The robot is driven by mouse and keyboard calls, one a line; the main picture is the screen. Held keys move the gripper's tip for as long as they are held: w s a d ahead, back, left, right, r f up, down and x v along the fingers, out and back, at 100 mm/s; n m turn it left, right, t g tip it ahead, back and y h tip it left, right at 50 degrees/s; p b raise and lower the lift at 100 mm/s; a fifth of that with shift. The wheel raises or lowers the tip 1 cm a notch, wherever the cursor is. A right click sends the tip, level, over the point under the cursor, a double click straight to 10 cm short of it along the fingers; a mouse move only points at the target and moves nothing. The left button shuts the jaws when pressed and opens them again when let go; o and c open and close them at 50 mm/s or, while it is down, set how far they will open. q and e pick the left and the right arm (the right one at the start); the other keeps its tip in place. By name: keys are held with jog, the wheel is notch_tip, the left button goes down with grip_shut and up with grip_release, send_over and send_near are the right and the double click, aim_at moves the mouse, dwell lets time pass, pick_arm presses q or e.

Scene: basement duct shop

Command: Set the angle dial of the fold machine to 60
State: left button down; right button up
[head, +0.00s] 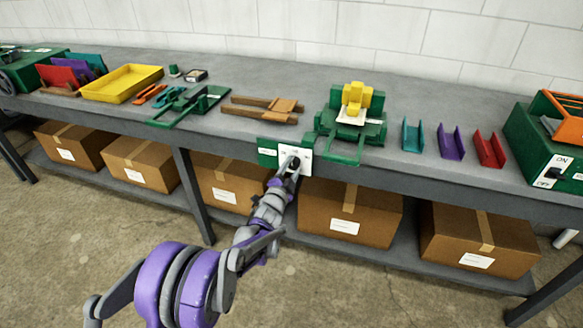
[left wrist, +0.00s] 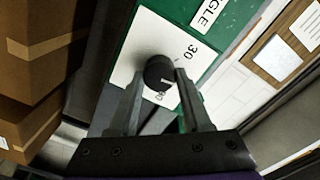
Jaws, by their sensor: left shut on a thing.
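The fold machine (head: 372,131) is green with a yellow block on top and stands at the bench's front edge. Its green dial panel (head: 268,152) with a white dial plate hangs on the front edge. In the left wrist view the black angle dial knob (left wrist: 158,73) sits on the white plate (left wrist: 150,35). A "30" shows beside it and another number below is partly covered. A short pale mark shows on the knob; its exact setting cannot be read. My left gripper (head: 291,163) is shut on the knob, one finger on each side. My right gripper is out of view.
A green machine with a switch (head: 545,150) stands at right. Cardboard boxes (head: 350,208) fill the shelf below. Floor in front is clear.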

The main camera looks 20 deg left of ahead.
pick_arm(q)
jog(key=shift+m, duration=0.6)
jog(key=shift+c, duration=1.7)
grip_release()
jog(key=shift+s, duration=0.1)
jog(key=s, duration=1)
jog(key=shift+s+a, duration=0.2)
jog(key=shift+s, duration=0.1)
jog(key=shift+r, duration=0.1)
